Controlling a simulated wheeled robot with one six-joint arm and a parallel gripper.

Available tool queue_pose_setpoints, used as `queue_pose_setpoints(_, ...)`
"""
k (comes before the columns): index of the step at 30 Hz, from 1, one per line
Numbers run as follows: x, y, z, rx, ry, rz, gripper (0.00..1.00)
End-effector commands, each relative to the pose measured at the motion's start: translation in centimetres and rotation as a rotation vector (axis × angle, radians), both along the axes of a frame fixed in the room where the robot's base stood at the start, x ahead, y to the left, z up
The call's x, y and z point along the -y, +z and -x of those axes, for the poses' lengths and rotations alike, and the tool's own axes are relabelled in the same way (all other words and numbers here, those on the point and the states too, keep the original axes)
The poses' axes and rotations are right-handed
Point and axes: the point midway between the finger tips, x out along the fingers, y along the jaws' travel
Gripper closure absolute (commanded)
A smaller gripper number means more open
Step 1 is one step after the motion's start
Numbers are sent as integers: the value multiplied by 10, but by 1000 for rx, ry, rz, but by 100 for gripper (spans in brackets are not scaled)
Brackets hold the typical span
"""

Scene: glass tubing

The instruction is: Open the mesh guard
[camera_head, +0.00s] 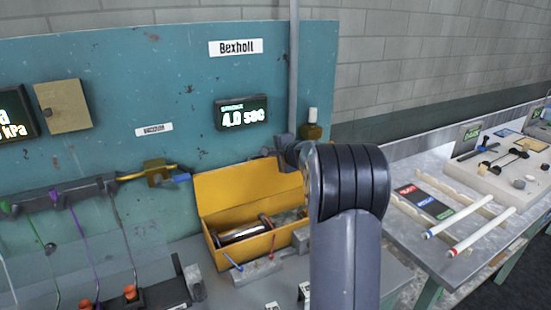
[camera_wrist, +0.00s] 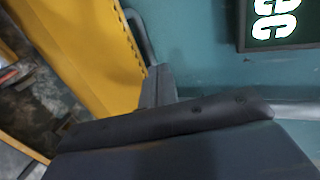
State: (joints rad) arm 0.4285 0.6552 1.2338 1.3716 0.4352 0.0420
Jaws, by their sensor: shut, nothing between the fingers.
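A yellow box (camera_head: 262,247) stands on the bench against the teal panel, with a yellow panel (camera_head: 235,190) raised along its back. I take this raised panel to be the guard; no mesh is clear on it. In the wrist view the yellow panel (camera_wrist: 85,45) fills the upper left, with small dark marks along its edge. My gripper (camera_head: 287,152) is by the panel's upper right end, partly hidden by my arm. In the wrist view my gripper (camera_wrist: 158,88) is shut and empty, its tip close to the panel's edge; I cannot tell whether they touch.
A shiny cylinder (camera_head: 240,233) lies in the box. A display (camera_head: 241,113) reads 4.0 sec above it. An amber bottle (camera_head: 312,128) stands behind my gripper. Coloured lines and orange knobs (camera_head: 130,292) are at left. A side bench at right holds tubes (camera_head: 480,232) and a tray.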

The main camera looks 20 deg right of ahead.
Motion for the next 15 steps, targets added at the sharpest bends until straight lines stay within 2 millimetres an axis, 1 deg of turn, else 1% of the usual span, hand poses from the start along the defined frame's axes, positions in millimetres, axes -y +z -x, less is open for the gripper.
queue_pose_setpoints(1,1,9,8,5,-2,3,100)
queue_pose_setpoints(9,2,44,46,4,-2,2,100)
queue_pose_setpoints(15,2,61,63,3,-2,2,100)
